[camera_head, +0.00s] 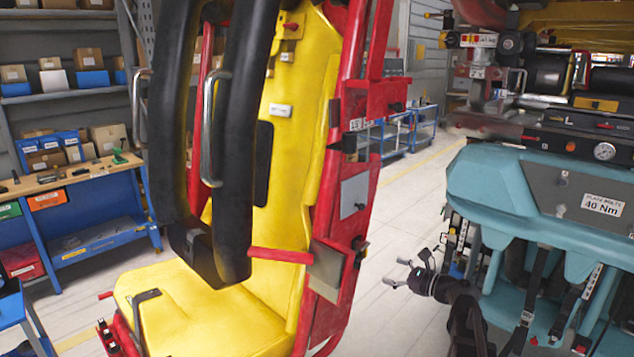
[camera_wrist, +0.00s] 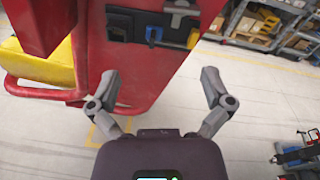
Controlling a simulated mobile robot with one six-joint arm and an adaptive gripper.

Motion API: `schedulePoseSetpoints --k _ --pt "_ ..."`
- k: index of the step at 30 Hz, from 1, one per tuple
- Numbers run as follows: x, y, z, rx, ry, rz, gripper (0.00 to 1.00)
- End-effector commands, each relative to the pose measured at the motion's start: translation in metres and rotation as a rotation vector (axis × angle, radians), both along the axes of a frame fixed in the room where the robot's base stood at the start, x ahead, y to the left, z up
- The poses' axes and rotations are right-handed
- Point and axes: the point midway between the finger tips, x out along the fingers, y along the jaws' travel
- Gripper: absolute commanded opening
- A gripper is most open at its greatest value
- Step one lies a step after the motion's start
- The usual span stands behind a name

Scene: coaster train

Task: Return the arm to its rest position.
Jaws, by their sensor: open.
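My gripper (camera_head: 398,273) is open and empty in the head view. It hangs in the gap between the red and yellow coaster seat (camera_head: 215,305) and the teal car (camera_head: 480,185). In the wrist view, the two grey fingers of my gripper (camera_wrist: 160,76) are spread wide with nothing between them. The red side panel of the seat (camera_wrist: 165,72) shows beyond the fingers. I cannot tell the exact distance to it, but no grip on it shows. Part of my arm is cut off by the lower edge of the head view.
A black padded restraint (camera_head: 240,150) with metal handles stands over the seat. A workbench (camera_head: 75,180) and shelves with boxes are at the left. Blue carts (camera_head: 425,125) stand at the back. Pale floor (camera_head: 405,210) is clear between seat and teal car.

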Motion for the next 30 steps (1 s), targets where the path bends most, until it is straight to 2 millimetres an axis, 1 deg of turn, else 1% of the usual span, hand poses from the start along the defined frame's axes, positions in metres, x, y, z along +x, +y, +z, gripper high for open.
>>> schedulePoseSetpoints --k 1,5,9,15,19,23,27,30 --pt "-0.004 0.009 -0.006 -0.055 -0.011 0.023 1.0" --pt "-0.017 0.032 -0.029 -0.251 -0.054 0.11 1.0" --pt "-0.036 0.056 -0.058 -0.498 -0.116 0.243 1.0" --pt "-0.066 0.079 -0.097 -0.829 -0.213 0.473 1.0" --pt "-0.087 0.087 -0.119 -1.025 -0.278 0.645 1.0" --pt "-0.109 0.089 -0.138 -1.202 -0.341 0.834 1.0" --pt "-0.131 0.086 -0.154 -1.37 -0.406 1.055 1.0" --pt "-0.146 0.081 -0.162 -1.474 -0.447 1.22 1.0"
